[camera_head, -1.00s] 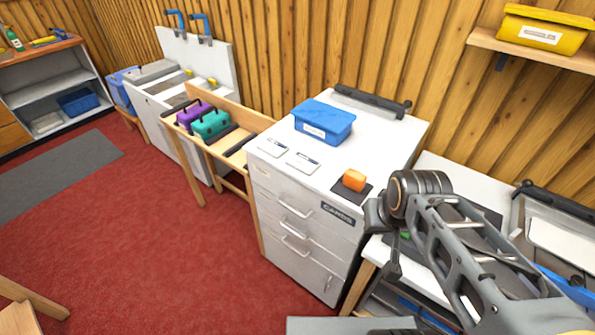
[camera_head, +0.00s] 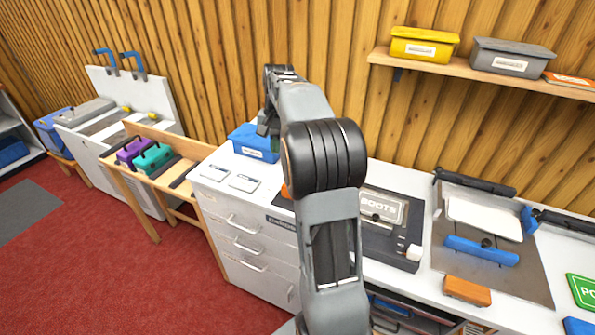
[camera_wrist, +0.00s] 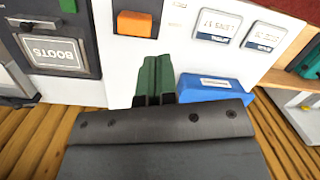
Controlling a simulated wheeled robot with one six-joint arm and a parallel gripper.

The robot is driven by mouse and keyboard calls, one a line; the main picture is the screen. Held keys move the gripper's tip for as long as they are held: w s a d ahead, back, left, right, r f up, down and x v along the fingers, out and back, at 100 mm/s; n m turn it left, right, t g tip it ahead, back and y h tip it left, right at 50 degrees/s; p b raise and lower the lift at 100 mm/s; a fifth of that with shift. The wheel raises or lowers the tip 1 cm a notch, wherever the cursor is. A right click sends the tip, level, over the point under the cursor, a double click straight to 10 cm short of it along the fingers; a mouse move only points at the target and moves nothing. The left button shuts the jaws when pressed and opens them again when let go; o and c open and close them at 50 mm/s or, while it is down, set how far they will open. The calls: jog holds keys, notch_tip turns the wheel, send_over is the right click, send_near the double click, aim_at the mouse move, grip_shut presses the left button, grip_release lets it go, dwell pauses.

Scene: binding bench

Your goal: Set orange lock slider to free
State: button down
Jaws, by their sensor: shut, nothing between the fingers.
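An orange block (camera_wrist: 135,23) sits on a dark pad on the white cabinet top in the wrist view. In the head view only a sliver of it (camera_head: 285,191) shows beside my arm. A second orange piece (camera_head: 467,290) lies at the front of the bench, right of my arm. I cannot tell which, if either, is the lock slider, and no free marking is legible. My gripper (camera_wrist: 155,84), with green fingers, is shut and empty. It appears above the cabinet top, between the orange block and the blue bin (camera_wrist: 208,88). My arm hides much of it in the head view.
The blue bin (camera_head: 252,143) stands at the cabinet's back, near two white cards (camera_head: 243,183). A BOOTS plate (camera_head: 384,208) is on a dark device to the right. A shelf (camera_head: 480,70) holds yellow and grey bins.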

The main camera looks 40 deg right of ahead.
jog(key=w+d+f+m+g+y+p, duration=0.15)
jog(key=d+f+m, duration=0.25)
jog(key=d, duration=0.9)
jog(key=shift+y, duration=0.35)
jog(key=x, duration=0.9)
jog(key=shift+f, duration=0.35)
jog(key=shift+s+a, duration=0.45)
jog(key=shift+a, duration=0.4)
jog(key=shift+s+a+p, duration=0.45)
jog(key=shift+s+a, duration=0.05)
jog(key=shift+a, duration=0.4)
jog(key=shift+f, duration=0.1)
